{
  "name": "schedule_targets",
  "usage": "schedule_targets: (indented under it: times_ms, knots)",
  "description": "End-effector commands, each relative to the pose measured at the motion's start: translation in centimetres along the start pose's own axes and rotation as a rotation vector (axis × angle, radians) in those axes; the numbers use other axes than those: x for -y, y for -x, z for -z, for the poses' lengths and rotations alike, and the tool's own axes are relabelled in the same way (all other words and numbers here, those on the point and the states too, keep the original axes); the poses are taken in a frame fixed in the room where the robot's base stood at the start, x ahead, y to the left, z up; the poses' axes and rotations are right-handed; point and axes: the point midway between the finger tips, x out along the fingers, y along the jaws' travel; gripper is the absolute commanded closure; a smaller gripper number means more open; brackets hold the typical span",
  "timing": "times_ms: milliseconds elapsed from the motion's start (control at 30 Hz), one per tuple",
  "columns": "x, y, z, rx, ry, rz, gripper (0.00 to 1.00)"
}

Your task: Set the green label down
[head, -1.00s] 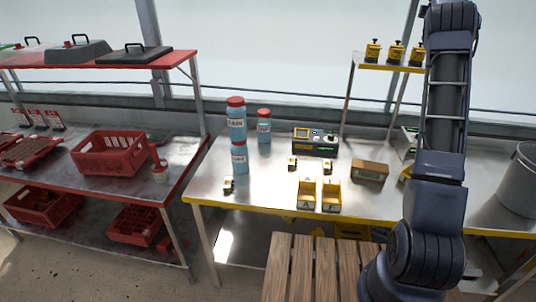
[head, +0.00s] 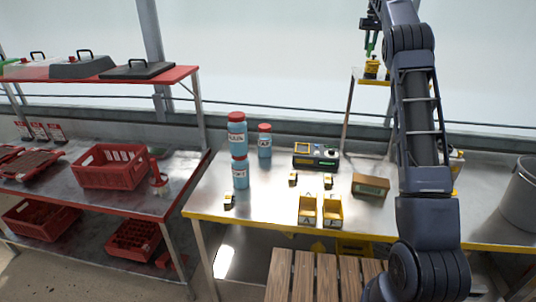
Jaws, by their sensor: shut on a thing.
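My gripper (head: 371,30) is at the top right of the head view, above the small yellow shelf (head: 361,79). It is shut on a narrow green thing, the green label (head: 368,48), which points down. The label is just above a yellow container with a dark top (head: 371,70) that stands on the shelf. I cannot tell whether the label touches that container. My arm hides most of the shelf to the right.
The steel table (head: 265,195) holds blue bottles with red caps (head: 237,135), a device with a green display (head: 316,157), a brown box (head: 370,186) and yellow bins (head: 308,210). A grey bucket (head: 522,195) stands at right. A red crate (head: 108,168) sits at left.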

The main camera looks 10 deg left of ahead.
Motion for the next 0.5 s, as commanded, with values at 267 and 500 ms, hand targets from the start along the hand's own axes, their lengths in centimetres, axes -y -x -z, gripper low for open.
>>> schedule_targets:
  times_ms: [267,500]
  knots:
    - [10.6,-5.9,-0.6,0.004,0.01,0.001,1.0]
    - [19.2,-11.7,-2.7,0.005,-0.011,0.001,1.0]
